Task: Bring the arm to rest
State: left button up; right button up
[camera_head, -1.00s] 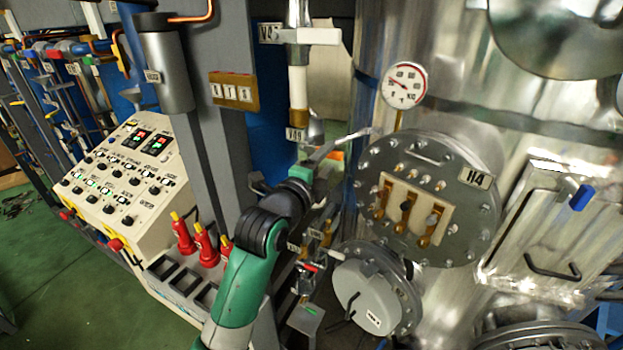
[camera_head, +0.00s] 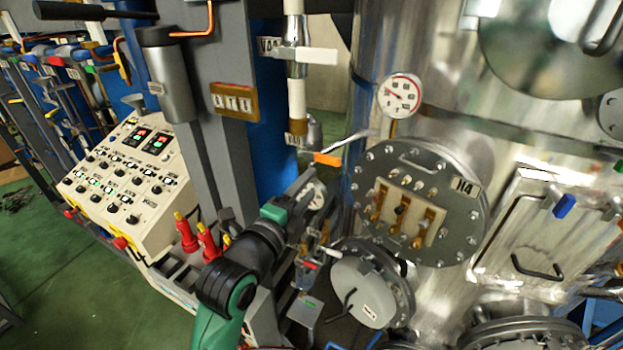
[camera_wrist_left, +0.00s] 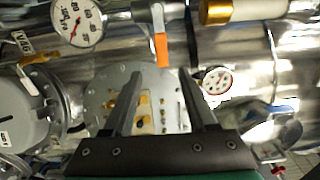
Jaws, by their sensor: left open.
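My left arm comes in from the bottom of the head view, with a green link and dark joints. Its gripper (camera_head: 308,192) is in front of the pipework, left of the large metal vessel (camera_head: 440,120). In the left wrist view the two dark fingers (camera_wrist_left: 161,78) are spread apart with nothing between them. Behind them is the bolted round flange (camera_wrist_left: 100,100) with brass fittings. The fingertips are small and hard to make out in the head view. My right gripper is not in view.
A control panel (camera_head: 125,175) with red-handled items (camera_head: 208,243) in front stands at left. The flange marked H4 (camera_head: 440,215), a round grey cover (camera_head: 362,292) and a dial gauge (camera_head: 399,95) are at right. An orange-tipped handle (camera_head: 327,159) is close above my gripper. Green floor is free at lower left.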

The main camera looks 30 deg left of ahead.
pick_arm(q)
jog(key=s+d+r+n+t+h+p, duration=0.15)
jog(key=s+r, duration=0.25)
jog(key=r, duration=0.5)
jog(key=s+d+r+n+t, duration=0.1)
jog(key=s+d+r+t, duration=0.25)
jog(key=r, duration=0.65)
jog(key=s+r+n+t+h, duration=0.1)
jog(key=s+r+n+t, duration=0.3)
jog(key=s+r+n, duration=0.5)
jog(key=s+n, duration=0.3)
jog(key=n, duration=0.2)
jog(key=shift+s+r, duration=0.3)
jog(key=shift+r, duration=0.05)
jog(key=shift+n, duration=0.25)
